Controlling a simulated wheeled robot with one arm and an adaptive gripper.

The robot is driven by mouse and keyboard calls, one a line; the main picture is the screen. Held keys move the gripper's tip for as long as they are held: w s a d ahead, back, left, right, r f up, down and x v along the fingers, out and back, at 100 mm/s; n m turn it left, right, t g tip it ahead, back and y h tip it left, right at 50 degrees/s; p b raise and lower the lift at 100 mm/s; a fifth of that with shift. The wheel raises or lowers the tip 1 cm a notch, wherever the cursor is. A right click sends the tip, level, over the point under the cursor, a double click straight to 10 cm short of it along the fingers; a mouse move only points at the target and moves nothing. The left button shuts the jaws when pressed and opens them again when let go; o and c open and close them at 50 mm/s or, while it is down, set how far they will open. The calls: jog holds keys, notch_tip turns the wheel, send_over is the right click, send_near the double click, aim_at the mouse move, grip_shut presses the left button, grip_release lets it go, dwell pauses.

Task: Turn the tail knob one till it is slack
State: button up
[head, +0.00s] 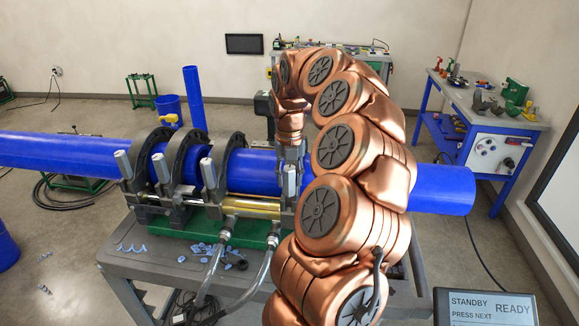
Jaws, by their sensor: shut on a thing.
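My copper-coloured arm arches over the right part of the pipe fusion machine, and my gripper (291,158) points down at its right end. The gripper is shut on a grey upright knob (291,183), the rightmost in the row along the clamps. The knob stands at the near side of the blue pipe (252,172). My arm hides the clamp behind it and part of the pipe. Other grey knobs (160,168) stand to the left, apart from the gripper. I cannot tell how tight the held knob is.
The machine stands on a grey cart (150,268) with blue shavings (205,250) and hoses on top. A tool bench (490,118) stands at the right. A screen (485,308) reading STANDBY and READY is at the lower right. Open floor lies behind left.

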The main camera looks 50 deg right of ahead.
jog(key=shift+n, duration=0.4)
jog(key=shift+n, duration=0.5)
jog(key=o, duration=1.9)
jog(key=shift+c, duration=0.2)
